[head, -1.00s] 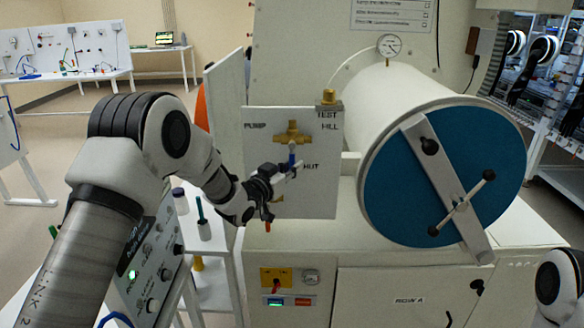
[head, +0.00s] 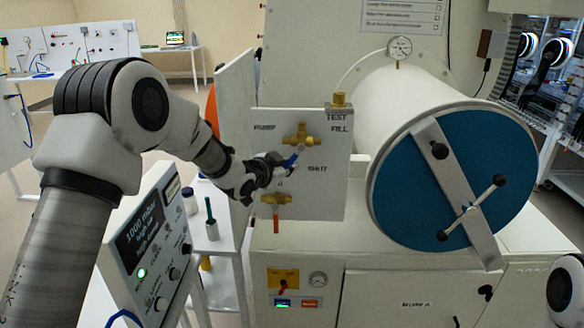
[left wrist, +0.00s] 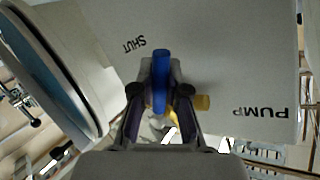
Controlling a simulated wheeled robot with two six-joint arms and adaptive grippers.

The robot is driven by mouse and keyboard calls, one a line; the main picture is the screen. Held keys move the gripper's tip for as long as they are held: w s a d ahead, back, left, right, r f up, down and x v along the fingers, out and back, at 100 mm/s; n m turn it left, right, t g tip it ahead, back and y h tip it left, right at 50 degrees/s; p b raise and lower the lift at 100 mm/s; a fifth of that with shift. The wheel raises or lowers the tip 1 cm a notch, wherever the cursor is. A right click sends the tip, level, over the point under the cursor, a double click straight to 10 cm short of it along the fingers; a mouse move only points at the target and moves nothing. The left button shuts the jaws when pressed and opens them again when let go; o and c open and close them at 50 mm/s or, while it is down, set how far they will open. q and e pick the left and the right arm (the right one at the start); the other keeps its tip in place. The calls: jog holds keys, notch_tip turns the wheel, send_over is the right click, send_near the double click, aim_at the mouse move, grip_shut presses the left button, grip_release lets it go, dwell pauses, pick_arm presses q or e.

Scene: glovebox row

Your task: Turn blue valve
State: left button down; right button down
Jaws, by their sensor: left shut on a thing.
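The blue valve handle (head: 293,159) is on a brass valve (head: 301,136) on a white panel (head: 322,198) in the head view. The handle slants down and left from the valve. My left gripper (head: 279,166) is shut on the handle's lower part, its fingers hiding that end. In the left wrist view the blue handle (left wrist: 161,80) stands between the fingers of my left gripper (left wrist: 160,95). Panel labels read PUMP, TEST FILL and SHUT. My right gripper is not in view.
A red-handled valve (head: 276,214) sits just below my left gripper on the same panel. A large cylinder with a blue door (head: 410,190) stands to the right. A control box (head: 150,250) with a green light and a white side shelf are at lower left.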

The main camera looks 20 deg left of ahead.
pick_arm(q)
jog(key=shift+a+r, duration=0.15)
dwell(0.4)
jog(key=c, duration=1.2)
grip_release()
jog(key=shift+o, duration=0.2)
jog(key=v, duration=1.2)
jog(key=shift+w, duration=0.1)
jog(key=shift+c, duration=0.2)
